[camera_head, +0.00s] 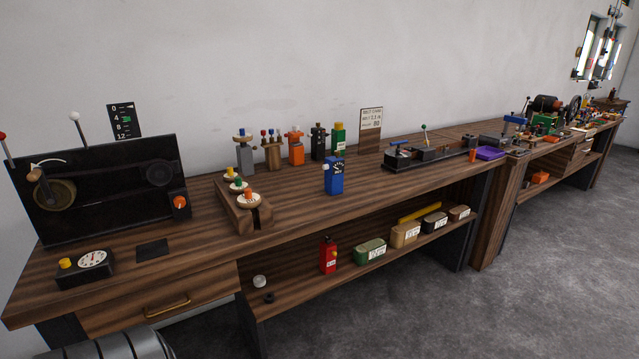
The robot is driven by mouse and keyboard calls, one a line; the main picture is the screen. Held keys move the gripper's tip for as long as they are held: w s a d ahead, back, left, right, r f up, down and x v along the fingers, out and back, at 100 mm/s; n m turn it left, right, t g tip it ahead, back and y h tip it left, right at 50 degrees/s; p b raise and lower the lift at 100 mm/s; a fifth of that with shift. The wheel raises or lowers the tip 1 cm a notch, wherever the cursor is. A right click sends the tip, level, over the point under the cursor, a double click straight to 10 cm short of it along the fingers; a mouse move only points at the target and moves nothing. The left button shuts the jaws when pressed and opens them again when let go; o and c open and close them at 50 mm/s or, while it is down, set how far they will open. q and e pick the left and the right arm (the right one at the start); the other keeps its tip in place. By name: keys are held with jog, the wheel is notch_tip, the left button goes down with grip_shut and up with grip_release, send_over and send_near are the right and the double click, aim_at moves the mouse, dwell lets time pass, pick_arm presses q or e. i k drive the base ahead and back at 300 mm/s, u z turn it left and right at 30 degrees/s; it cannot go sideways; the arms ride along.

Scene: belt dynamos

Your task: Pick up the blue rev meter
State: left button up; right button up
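The blue rev meter (335,179) stands upright on the wooden workbench, near its front edge and about the middle of the picture. Neither of my grippers shows in the head view.
The wooden bench (290,226) carries a black panel (105,190) at left, a wooden block with round pieces (243,204), and several coloured devices behind, including an orange one (295,147). Grey floor is clear at right.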

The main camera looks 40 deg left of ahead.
aim_at(333, 177)
jog(key=u, duration=0.7)
